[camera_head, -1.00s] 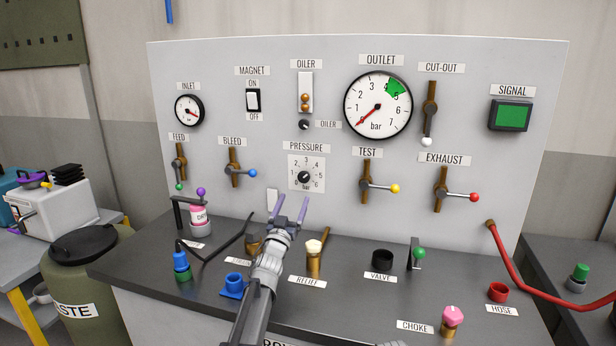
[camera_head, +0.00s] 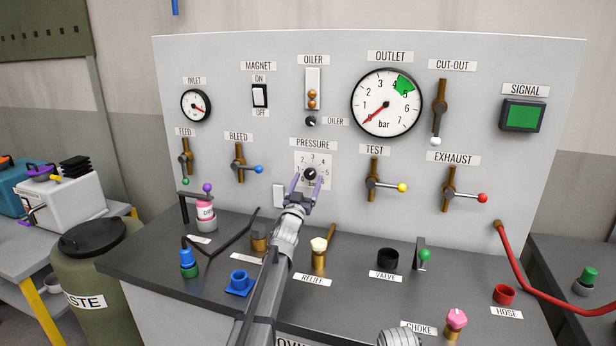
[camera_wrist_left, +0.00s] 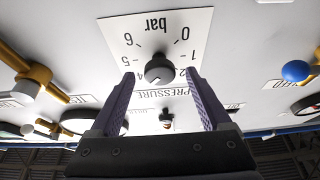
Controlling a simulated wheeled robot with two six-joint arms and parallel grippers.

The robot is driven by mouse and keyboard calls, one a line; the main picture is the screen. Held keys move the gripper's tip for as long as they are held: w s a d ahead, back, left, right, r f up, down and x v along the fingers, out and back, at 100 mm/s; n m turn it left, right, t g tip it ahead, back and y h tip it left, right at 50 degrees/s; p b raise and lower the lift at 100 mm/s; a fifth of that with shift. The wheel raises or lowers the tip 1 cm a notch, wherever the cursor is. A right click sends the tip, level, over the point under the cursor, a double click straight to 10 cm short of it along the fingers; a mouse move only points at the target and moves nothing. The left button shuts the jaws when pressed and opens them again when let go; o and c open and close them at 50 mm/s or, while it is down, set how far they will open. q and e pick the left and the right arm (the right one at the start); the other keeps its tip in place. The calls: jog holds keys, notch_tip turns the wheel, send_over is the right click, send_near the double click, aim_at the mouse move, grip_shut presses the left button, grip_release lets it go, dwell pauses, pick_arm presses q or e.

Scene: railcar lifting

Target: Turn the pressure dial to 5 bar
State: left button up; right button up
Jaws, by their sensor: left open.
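The pressure dial (camera_head: 310,174) is a dark round knob on a white plate marked 0 to 6, low in the middle of the panel. The wrist view shows the dial (camera_wrist_left: 159,70) upside down; I cannot tell exactly which number its mark points to. My left gripper (camera_head: 306,181) is open in front of the dial. In the wrist view the purple fingers (camera_wrist_left: 160,78) stand on either side of the knob, with a gap on each side. The outlet gauge (camera_head: 387,102) has its red needle near 0 and a green band around 4 to 5.
The test lever (camera_head: 385,186) with a yellow tip is right of the dial, and the bleed lever (camera_head: 243,166) with a blue tip is left. Below, the relief valve (camera_head: 319,254) and a blue fitting (camera_head: 239,282) stand on the dark bench (camera_head: 350,290).

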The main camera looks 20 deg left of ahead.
pick_arm(q)
jog(key=shift+w+r, duration=0.15)
jog(key=shift+w, duration=0.25)
grip_shut()
dwell(0.4)
